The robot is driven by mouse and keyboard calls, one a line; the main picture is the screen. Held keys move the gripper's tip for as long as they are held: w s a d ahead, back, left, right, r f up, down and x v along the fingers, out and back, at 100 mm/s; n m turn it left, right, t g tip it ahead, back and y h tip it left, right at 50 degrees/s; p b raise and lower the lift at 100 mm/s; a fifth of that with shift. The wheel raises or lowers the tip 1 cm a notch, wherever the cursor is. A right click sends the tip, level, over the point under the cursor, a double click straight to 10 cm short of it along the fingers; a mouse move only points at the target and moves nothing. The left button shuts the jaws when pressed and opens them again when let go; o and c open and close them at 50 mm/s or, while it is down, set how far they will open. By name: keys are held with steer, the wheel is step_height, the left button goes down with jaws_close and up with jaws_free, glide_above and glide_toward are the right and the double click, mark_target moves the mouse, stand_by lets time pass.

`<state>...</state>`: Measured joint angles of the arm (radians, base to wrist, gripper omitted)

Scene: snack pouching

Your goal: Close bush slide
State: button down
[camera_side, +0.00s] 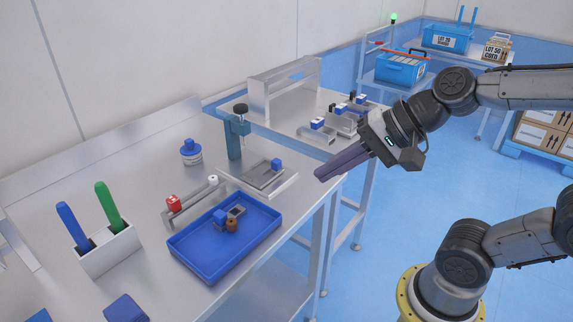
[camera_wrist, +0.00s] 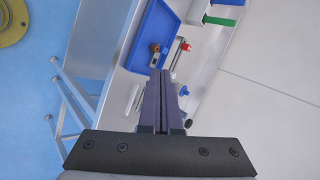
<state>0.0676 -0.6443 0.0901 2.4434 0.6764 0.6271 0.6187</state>
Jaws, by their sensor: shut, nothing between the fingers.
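A metal plate fixture (camera_side: 262,178) with a small blue block (camera_side: 276,165) at its far end lies on the bench; it looks like the slide, but I cannot tell how far it stands open. A copper-brown bush-like piece (camera_side: 232,226) sits in the blue tray (camera_side: 203,272), beside a blue block and a grey square piece. The tray (camera_wrist: 142,57) and brown piece (camera_wrist: 156,47) also show in the wrist view. My gripper (camera_side: 320,174) is shut and empty, in the air to the right of the plate fixture. Its fingers (camera_wrist: 170,76) hide part of the bench in the wrist view.
A rail with red and white caps (camera_side: 192,205) stands behind the tray. A blue post with a clamp knob (camera_side: 238,125) rises behind the plate fixture. A white holder (camera_side: 108,252) with blue and green handles stands left. A second bench holds small blue-white parts (camera_side: 318,124).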

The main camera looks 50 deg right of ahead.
mark_target(266, 167)
steer(key=w+d+f+m+t+h, duration=0.25)
steer(key=w+d+m, duration=0.6)
steer(key=m, duration=0.75)
steer(key=w+d+f+m+g+h, duration=0.2)
steer(key=d+f+m, duration=0.5)
steer(key=d+f, duration=0.1)
steer(key=x, duration=0.9)
steer(key=shift+w+a+f, duration=0.15)
steer(key=shift+w+f, duration=0.1)
steer(key=shift+f, duration=0.05)
steer(key=w, duration=0.3)
steer(key=shift+w+f, duration=0.1)
steer(key=shift+w, duration=0.55)
steer(key=w, duration=0.8)
